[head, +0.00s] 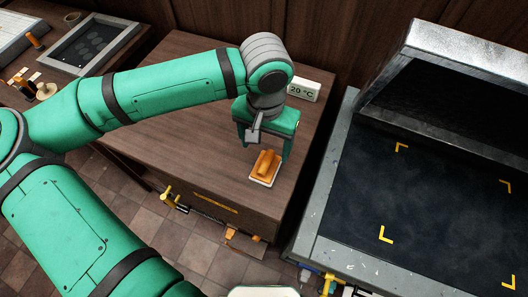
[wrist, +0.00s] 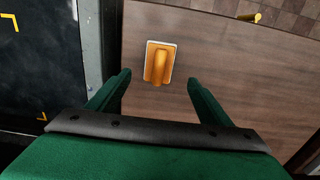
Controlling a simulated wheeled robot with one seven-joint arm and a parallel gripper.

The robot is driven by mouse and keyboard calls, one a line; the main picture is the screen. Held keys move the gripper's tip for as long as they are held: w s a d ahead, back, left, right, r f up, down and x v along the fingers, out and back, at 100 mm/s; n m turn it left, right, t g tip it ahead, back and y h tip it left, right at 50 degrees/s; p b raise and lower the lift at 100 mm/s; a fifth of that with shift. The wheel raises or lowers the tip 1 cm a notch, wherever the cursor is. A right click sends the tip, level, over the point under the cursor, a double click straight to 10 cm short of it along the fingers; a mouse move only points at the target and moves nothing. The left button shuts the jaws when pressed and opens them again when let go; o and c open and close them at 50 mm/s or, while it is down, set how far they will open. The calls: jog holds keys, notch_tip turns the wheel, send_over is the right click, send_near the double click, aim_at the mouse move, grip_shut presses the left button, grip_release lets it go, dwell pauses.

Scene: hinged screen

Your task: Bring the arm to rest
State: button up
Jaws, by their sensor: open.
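My gripper (head: 266,150) is green and points down over the brown wooden cabinet top. In the wrist view its two fingers (wrist: 157,80) are apart, with nothing between the tips. A small orange-handled block with a pale base (head: 265,168) lies on the cabinet top just below the fingers. It also shows in the wrist view (wrist: 160,63), ahead of the fingertips. I cannot tell the exact height of the fingers above it. My arm reaches across from the left in the head view.
The cabinet top (head: 170,140) is mostly bare. A white display reading 20 °C (head: 303,89) stands at its back right. A dark-surfaced bench with yellow corner marks (head: 420,210) and a raised metal-framed hinged screen (head: 455,75) is on the right. A framed tray (head: 92,45) lies far left.

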jog(key=shift+r, duration=0.8)
jog(key=shift+s, duration=0.1)
